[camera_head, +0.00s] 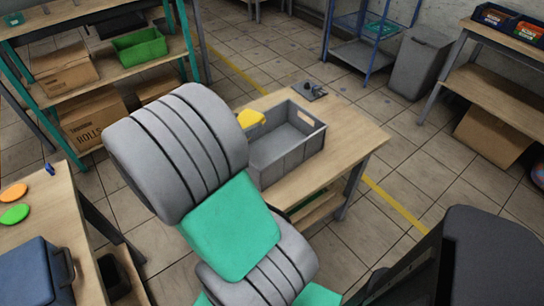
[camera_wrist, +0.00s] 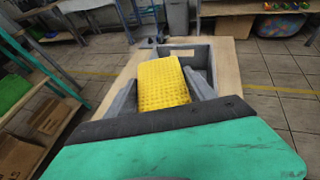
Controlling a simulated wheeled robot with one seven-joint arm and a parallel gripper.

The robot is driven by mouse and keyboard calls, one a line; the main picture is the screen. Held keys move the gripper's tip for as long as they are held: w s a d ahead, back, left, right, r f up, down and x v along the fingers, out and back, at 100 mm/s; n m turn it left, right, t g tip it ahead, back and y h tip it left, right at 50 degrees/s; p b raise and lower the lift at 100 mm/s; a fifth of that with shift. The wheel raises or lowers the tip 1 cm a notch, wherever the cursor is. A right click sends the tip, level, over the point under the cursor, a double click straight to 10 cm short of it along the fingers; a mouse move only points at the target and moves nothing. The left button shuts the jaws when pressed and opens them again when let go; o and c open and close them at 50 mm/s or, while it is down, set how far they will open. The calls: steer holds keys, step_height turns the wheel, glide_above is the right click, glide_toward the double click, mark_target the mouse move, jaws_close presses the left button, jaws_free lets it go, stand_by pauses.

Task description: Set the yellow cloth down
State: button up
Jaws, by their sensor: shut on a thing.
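The yellow cloth (camera_wrist: 162,84) is held between the fingers of my gripper (camera_wrist: 165,90) in the wrist view. It has a bumpy, waffle-like surface. In the head view only a small part of the cloth (camera_head: 251,117) shows past my arm, at the left rim of a grey bin. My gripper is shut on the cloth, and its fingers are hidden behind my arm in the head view. Whether the cloth touches the bin is not clear.
The open grey bin (camera_head: 288,143) stands on a wooden table (camera_head: 350,142) and looks empty. A small dark object (camera_head: 312,91) lies behind it. A second table (camera_head: 40,228) at left holds orange and green discs and a blue box (camera_head: 35,273).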

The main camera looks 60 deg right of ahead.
steer(key=s+d+m+g+y, duration=0.1)
steer(key=s+d+m+g, duration=0.3)
steer(key=s, duration=0.5)
steer(key=b, duration=0.4)
glide_above(287, 145)
step_height(287, 145, down, 12)
steer(key=shift+f, duration=0.45)
steer(key=shift+f, duration=0.35)
steer(key=shift+f, duration=0.25)
steer(key=o, duration=1.4)
steer(key=shift+c, duration=0.2)
